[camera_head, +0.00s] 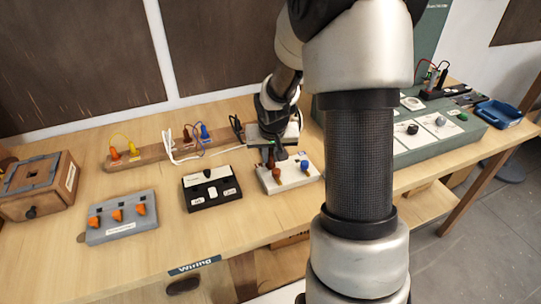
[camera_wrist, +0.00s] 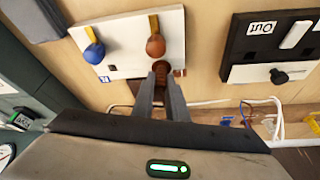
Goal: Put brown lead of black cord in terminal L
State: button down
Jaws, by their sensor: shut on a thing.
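A white terminal block (camera_head: 290,178) lies on the bench under my gripper and fills the upper left of the wrist view (camera_wrist: 122,32). It carries a brown-orange knob (camera_wrist: 156,46) and a blue knob (camera_wrist: 95,54).
A wooden rack (camera_head: 152,154) behind holds yellow, white and blue leads. A black switch box (camera_head: 212,189) stands left of the block, then a grey block (camera_head: 121,219) with orange levers and a wooden box (camera_head: 40,186). A green-grey test panel (camera_head: 430,135) stands right.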

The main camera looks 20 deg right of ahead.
jog(key=shift+f+b, duration=0.55)
dwell(0.4)
jog(key=c, duration=1.7)
grip_release()
jog(key=shift+o, duration=0.2)
